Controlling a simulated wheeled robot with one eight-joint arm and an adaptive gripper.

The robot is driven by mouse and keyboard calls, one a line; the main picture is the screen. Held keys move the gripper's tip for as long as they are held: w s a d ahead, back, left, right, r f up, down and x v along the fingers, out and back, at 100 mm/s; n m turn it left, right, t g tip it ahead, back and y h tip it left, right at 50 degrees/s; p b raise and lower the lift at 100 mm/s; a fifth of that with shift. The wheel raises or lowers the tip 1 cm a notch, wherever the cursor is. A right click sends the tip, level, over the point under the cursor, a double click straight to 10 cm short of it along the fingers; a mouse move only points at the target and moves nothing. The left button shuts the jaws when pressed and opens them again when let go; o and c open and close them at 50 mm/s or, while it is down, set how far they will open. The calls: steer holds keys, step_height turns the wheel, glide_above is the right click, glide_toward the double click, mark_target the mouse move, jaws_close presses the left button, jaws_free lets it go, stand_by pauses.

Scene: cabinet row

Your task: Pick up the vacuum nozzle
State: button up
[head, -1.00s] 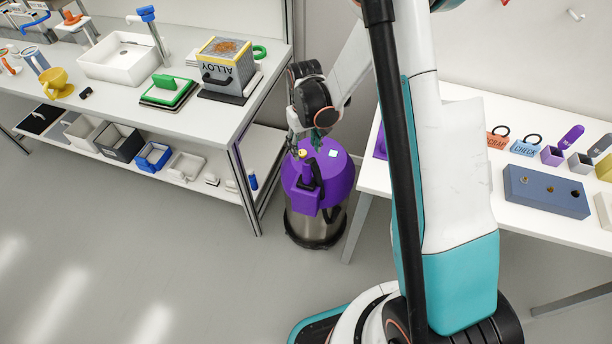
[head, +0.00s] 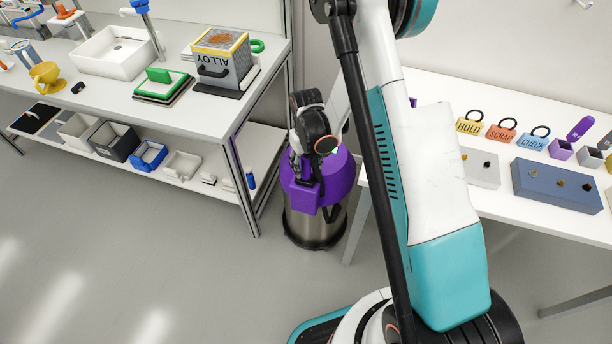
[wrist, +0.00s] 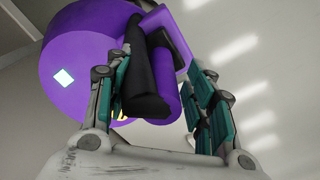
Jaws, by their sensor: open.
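The vacuum stands on the floor between the two tables, with a purple top (head: 340,178) and a steel canister (head: 312,228). In the wrist view, a black part that looks like the vacuum nozzle (wrist: 145,85) sits against a purple holder (wrist: 172,60) on the side of the purple top. My gripper (wrist: 160,82) is open, with one teal-padded finger on each side of the nozzle. The right finger is clearly apart from it; I cannot tell whether the left one touches. In the head view my gripper (head: 303,168) is over the holder and hides most of the nozzle.
The left table (head: 215,125) has a lower shelf with several bins close to the vacuum. The right table (head: 500,215) carries a blue-grey block (head: 545,190) and tags close on the other side. The floor in front (head: 180,250) is clear.

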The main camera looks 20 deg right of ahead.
step_height(320, 180, down, 2)
steer(key=shift+r, duration=0.1)
steer(key=c, duration=1.2)
steer(key=shift+o, duration=0.2)
